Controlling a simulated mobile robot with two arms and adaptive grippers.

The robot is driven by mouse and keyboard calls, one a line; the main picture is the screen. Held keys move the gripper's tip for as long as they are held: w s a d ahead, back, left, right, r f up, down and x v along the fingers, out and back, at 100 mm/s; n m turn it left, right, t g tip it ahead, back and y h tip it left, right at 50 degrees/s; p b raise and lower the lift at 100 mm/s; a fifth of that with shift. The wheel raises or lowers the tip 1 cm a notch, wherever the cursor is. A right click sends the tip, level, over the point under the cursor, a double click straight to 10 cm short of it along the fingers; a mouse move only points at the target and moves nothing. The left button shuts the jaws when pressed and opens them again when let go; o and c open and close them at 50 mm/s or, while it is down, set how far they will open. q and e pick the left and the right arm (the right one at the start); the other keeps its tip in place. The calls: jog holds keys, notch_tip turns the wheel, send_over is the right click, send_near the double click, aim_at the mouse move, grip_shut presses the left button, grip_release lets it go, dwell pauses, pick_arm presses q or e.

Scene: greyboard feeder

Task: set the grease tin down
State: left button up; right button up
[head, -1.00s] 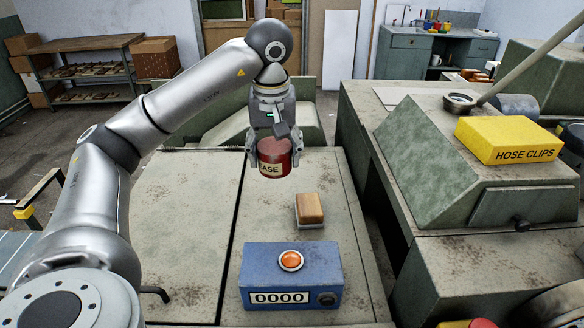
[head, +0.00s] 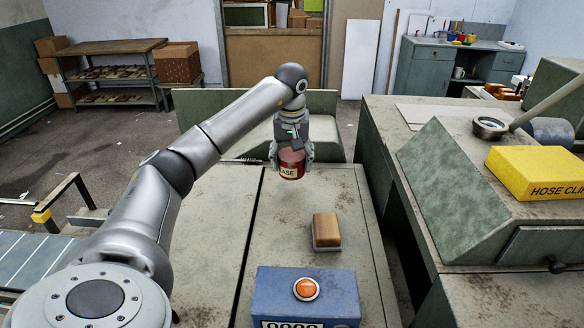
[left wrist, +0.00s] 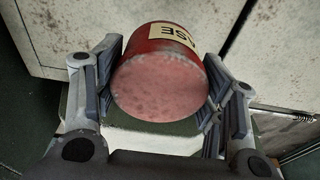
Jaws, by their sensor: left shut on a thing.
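The red grease tin (head: 291,164) has a cream label with the letters "ASE" in sight. It is between the fingers of my left gripper (head: 291,160), over the far end of the grey bench top (head: 205,215). In the left wrist view the tin (left wrist: 160,80) sits between both fingers of the gripper (left wrist: 160,100), with its pinkish, mottled round end toward the camera. The gripper is shut on it. I cannot tell whether the tin touches the bench top. My right gripper is not in view.
A wooden-backed brush or block (head: 326,230) and a blue counter box (head: 305,300) with an orange button stand nearer on the bench. A yellow hose clips box (head: 535,172) lies on the green machine (head: 455,185) at right. The bench's left part is clear.

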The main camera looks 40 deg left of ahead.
aim_at(292, 153)
pick_arm(q)
jog(key=shift+w+a+f, duration=0.3)
jog(key=shift+w+f, duration=0.05)
jog(key=shift+f, duration=0.15)
notch_tip(292, 153, down, 3)
jog(key=shift+w+a+r+p, duration=0.1)
jog(key=shift+r+p, duration=0.05)
jog(key=shift+p, duration=0.65)
jog(key=shift+f, duration=0.4)
jog(key=o, duration=1.1)
jog(key=shift+f, duration=0.1)
jog(key=shift+o, duration=0.2)
jog(key=r, duration=0.3)
jog(key=r+b, duration=0.1)
jog(key=r, duration=0.3)
jog(key=s+d+r, duration=0.1)
jog(key=r, duration=0.3)
jog(key=shift+s+b, duration=0.1)
jog(key=shift+b, duration=0.25)
jog(key=shift+s+d+r, duration=0.1)
jog(key=shift+r, duration=0.45)
